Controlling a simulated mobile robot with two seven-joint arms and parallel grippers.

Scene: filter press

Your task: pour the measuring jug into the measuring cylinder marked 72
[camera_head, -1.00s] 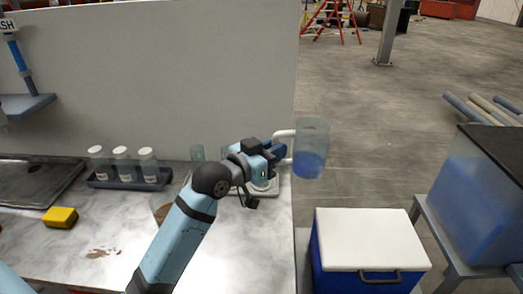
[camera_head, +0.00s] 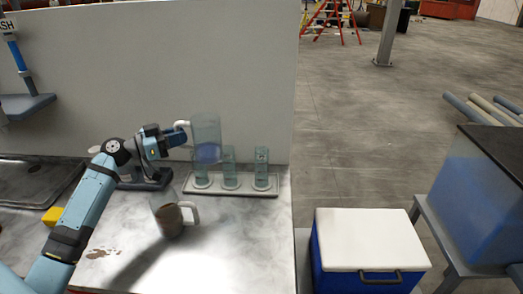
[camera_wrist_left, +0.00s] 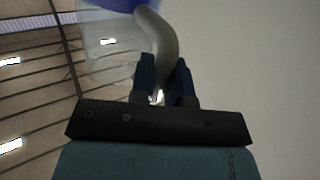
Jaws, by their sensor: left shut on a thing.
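A clear measuring jug (camera_head: 206,130) with blue liquid in its bottom hangs in the air, roughly upright. My left gripper (camera_head: 178,138) is shut on its white handle; the wrist view also shows the handle between the fingers (camera_wrist_left: 163,80). Three clear measuring cylinders stand in a row on a pale tray (camera_head: 235,192): a left one (camera_head: 202,174), a middle one (camera_head: 229,170) and a right one (camera_head: 261,170). The held jug overlaps the left cylinder's top in the picture. I cannot read any number on the cylinders. My right gripper is out of view.
Another jug (camera_head: 168,218) with brown liquid stands on the bench, in front of the tray. A dark rack (camera_head: 145,181) is mostly behind my arm. A yellow sponge (camera_head: 51,216) is left. A wall panel (camera_head: 250,70) backs the bench. The front right bench is clear.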

